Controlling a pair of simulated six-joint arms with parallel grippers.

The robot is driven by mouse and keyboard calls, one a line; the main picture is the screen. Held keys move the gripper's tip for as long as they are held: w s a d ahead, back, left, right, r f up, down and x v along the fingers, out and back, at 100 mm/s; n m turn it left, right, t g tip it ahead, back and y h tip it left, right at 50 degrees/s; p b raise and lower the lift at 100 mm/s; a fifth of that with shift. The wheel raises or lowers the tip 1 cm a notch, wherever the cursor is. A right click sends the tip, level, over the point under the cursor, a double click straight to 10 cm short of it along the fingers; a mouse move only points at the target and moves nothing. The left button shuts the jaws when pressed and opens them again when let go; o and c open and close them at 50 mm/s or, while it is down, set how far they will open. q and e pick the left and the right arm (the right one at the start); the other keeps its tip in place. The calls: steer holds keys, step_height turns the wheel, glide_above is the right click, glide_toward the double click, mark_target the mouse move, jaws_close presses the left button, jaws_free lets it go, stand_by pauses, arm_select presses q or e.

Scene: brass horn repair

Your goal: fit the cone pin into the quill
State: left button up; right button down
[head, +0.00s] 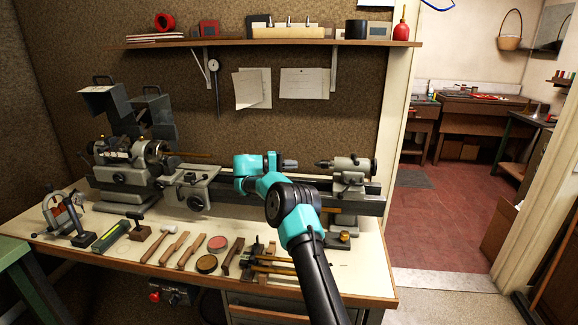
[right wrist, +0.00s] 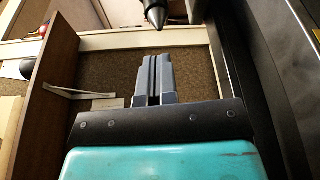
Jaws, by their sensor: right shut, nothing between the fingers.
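The tailstock (head: 349,180) stands at the right end of the lathe bed, its quill facing left. The dark cone pin (head: 321,163) sits at the quill's left end, its point toward my right gripper. In the right wrist view the cone pin (right wrist: 156,14) points down from the top edge, beyond the fingertips. My right gripper (head: 296,163) is shut and empty, a small gap left of the cone's tip. Its closed fingers (right wrist: 154,58) also show in the right wrist view. How deep the pin sits in the quill cannot be told. My left gripper is not in view.
The lathe headstock (head: 125,172) and carriage (head: 192,186) stand left of my arm. Mallets, wooden tools and round tins (head: 207,264) lie along the bench (head: 55,243) front. A wall shelf (head: 270,42) hangs above. An open doorway is at the right.

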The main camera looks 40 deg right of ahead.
steer(key=shift+x, duration=3)
steer(key=shift+s+d, duration=0.3)
steer(key=shift+w+a, duration=0.9)
steer(key=shift+w, duration=0.25)
